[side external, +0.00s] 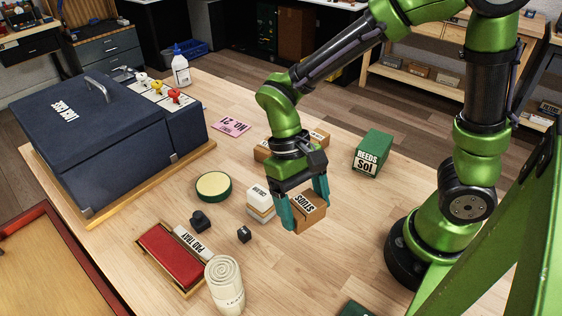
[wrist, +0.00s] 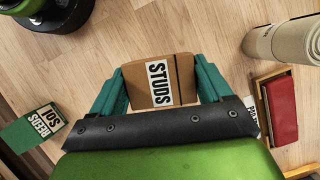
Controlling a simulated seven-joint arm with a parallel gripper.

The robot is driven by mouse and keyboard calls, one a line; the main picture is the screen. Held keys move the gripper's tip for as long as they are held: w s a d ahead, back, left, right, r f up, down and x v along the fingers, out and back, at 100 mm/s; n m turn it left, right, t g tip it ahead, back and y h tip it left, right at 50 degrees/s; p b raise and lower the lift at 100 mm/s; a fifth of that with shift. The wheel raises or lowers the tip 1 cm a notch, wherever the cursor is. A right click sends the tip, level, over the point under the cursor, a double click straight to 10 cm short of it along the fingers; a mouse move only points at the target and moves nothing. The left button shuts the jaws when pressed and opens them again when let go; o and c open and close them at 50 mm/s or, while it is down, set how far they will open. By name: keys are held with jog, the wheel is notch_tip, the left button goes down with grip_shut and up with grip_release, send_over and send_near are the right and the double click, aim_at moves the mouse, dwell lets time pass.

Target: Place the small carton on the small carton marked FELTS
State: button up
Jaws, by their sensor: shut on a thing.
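My gripper (side external: 305,208) is shut on a small brown carton (side external: 309,213) marked STUDS. The STUDS carton also shows between the two teal fingers in the wrist view (wrist: 160,82). It appears to be held above the wooden table. No label reading FELTS can be made out in either view. A low brown box (side external: 263,152) lies behind my gripper, partly hidden by it, with a brown part also showing at its right (side external: 320,137). I cannot tell whether these are one thing.
A green REEDS box (side external: 372,154) is at the right. A round tin (side external: 213,186), red pad tray (side external: 170,256), cloth roll (side external: 224,283) and dark blue case (side external: 105,150) lie leftward. The right front table is mostly clear.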

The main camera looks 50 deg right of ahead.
jog(key=w+d+m+t+y, duration=0.2)
jog(key=w+d+m, duration=0.3)
jog(key=d+m, duration=0.3)
jog(key=m+t+y, duration=0.1)
jog(key=m+t, duration=0.1)
jog(key=m, duration=0.5)
send_over(264, 148)
jog(key=d, duration=0.2)
jog(key=shift+d+x, duration=0.2)
jog(key=shift+x, duration=0.8)
jog(key=shift+w+f, duration=0.1)
jog(key=shift+f, duration=1.7)
jog(key=shift+f, duration=0.1)
jog(key=o, duration=1)
